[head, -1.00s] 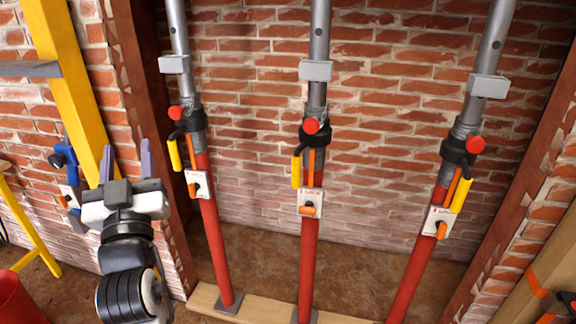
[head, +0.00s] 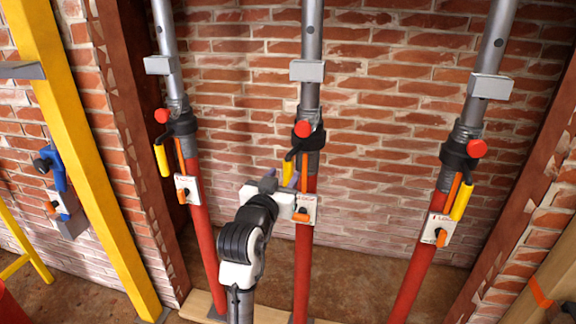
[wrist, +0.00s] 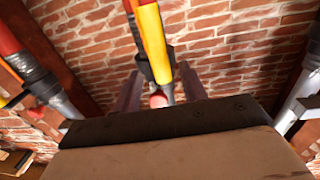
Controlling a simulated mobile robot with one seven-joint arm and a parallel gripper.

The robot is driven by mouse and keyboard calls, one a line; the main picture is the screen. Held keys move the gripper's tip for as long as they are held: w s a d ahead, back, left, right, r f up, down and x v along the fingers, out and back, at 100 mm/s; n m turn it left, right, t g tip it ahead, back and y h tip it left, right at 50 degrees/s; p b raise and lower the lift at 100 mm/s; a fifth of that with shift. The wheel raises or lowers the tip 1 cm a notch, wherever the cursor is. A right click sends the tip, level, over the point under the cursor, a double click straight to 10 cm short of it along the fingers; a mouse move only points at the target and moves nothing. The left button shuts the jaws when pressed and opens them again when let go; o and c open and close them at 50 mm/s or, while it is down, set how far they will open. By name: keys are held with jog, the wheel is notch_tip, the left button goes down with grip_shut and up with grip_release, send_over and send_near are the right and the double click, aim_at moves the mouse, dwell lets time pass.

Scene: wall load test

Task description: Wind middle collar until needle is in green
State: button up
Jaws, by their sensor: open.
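The middle prop has a red lower tube (head: 303,265) and a grey upper tube (head: 312,35). Its black collar (head: 309,140) carries a red knob (head: 304,128) and a hanging yellow handle (head: 288,168). A white gauge plate (head: 306,205) with an orange pointer sits below; its needle and green zone are too small to read. My gripper (head: 281,178) is open beside the yellow handle, left of the tube and below the collar. In the wrist view, the yellow handle (wrist: 153,42) hangs between my gripper's fingers (wrist: 160,82); I cannot tell whether they touch it.
Similar props stand at left (head: 205,245) and right (head: 412,275), each with a collar, handle and plate. A brick wall (head: 390,110) is behind. A wooden sill (head: 200,302) runs below. A yellow post (head: 85,160) and blue clamp (head: 57,165) are at left.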

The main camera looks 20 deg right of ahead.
aim_at(286, 172)
jog(key=shift+p+x, duration=0.3)
jog(key=shift+x, duration=1.95)
grip_shut()
